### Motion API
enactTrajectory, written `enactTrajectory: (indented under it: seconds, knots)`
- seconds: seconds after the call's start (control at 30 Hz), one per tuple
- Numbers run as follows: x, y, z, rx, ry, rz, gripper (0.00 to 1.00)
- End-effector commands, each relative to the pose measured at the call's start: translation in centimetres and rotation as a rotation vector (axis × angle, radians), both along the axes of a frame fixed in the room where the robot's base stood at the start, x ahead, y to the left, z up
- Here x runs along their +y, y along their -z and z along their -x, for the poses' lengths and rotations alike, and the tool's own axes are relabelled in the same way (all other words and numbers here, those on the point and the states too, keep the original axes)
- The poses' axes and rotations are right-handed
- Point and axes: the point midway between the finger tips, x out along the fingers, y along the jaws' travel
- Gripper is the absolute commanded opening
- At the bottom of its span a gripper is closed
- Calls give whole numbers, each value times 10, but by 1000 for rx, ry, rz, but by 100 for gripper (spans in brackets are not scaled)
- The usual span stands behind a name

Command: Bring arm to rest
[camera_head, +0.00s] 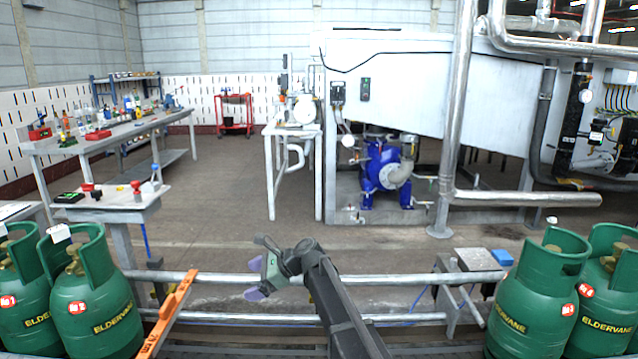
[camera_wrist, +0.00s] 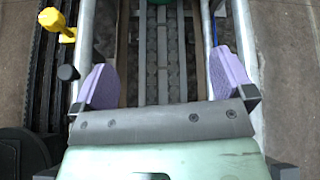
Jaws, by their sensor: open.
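My gripper (camera_head: 256,279) is at the lower middle of the head view, above the metal rails, with my dark arm reaching to it from the bottom edge. In the wrist view, the two purple finger pads of my gripper (camera_wrist: 166,85) stand wide apart with nothing between them. Below them in that view runs a conveyor track (camera_wrist: 161,55) between pale rails. A small piece of something green shows at the top edge of the wrist view.
Green gas cylinders stand at the left (camera_head: 92,300) and right (camera_head: 537,290). An orange bar (camera_head: 168,315) lies near the left cylinders. A yellow-handled part (camera_wrist: 57,25) stands left of the track. A workbench (camera_head: 110,135) and a blue pump (camera_head: 382,172) are farther back. Open floor lies between.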

Motion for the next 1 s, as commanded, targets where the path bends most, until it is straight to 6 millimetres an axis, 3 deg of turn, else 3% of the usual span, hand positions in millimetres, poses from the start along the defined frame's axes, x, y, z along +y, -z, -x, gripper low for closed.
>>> enactTrajectory:
  seconds: [0.37, 0.47, 0.6, 0.77, 0.8, 1.0]
  knots:
    - [-136, 50, 88, -462, -317, 411, 100]
    - [-188, 64, 126, -588, -489, 566, 100]
    - [-270, 81, 195, -721, -831, 795, 100]
    - [-344, 87, 266, -750, -1219, 951, 100]
    - [-344, 120, 264, -744, -1235, 943, 100]
    - [-342, 187, 280, -706, -1249, 906, 100]
